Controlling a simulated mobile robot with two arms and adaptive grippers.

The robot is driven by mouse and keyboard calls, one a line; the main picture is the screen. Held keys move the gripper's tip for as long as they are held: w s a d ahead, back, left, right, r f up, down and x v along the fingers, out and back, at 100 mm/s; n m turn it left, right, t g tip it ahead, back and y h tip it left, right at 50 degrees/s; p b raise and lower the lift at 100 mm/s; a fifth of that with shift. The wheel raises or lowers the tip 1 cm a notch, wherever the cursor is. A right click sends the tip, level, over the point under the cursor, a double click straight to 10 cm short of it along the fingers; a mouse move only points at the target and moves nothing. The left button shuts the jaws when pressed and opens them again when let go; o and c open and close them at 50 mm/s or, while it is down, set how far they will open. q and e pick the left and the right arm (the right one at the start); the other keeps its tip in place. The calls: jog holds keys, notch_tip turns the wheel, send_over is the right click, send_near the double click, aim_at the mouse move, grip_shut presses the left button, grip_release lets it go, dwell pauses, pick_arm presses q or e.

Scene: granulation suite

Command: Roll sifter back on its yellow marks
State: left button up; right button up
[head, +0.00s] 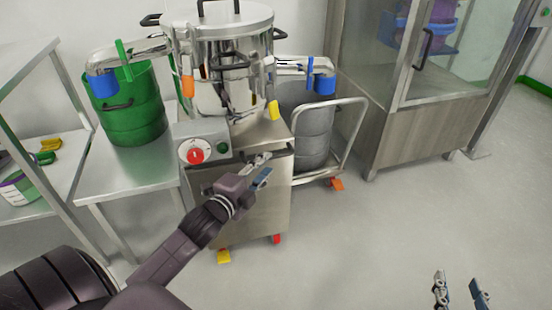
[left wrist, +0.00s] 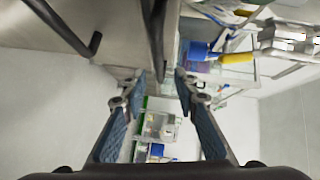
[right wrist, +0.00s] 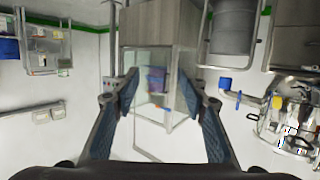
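The sifter (head: 262,205) is a steel cabinet on castors with a round lidded drum (head: 222,22) on top and a control box (head: 205,145) with a red knob at its front left. A yellow mark (head: 223,257) lies on the floor by its front left foot; other floor marks are not clearly visible. My left gripper (head: 262,170) is open in front of the cabinet's upper front. In the left wrist view a dark bar (left wrist: 156,35) reaches between its open fingers (left wrist: 161,75); contact cannot be told. My right gripper (head: 460,287) is open and empty over the floor at right.
A steel table (head: 130,175) with a green drum (head: 130,110) stands left of the sifter. A grey drum (head: 312,145) sits on a trolley (head: 345,140) close at its right. A glass-fronted cabinet (head: 425,125) stands further right. The floor (head: 370,240) in front and right is clear.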

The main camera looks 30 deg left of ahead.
aim_at(273, 158)
pick_arm(q)
jog(key=w, duration=0.2)
jog(key=w+b, duration=0.1)
jog(key=w+f, duration=0.1)
jog(key=w, duration=0.1)
jog(key=shift+w+a, duration=0.2)
jog(key=shift+w, duration=0.15)
jog(key=shift+w+b, duration=0.25)
jog(key=shift+b, duration=0.05)
pick_arm(e)
notch_tip(273, 158, up, 9)
jog(key=w+a+t+y, duration=0.1)
jog(key=t, duration=0.3)
jog(key=shift+a+t+y, duration=0.25)
jog(key=shift+t+y, duration=0.05)
jog(key=shift+r, duration=0.1)
pick_arm(q)
grip_shut()
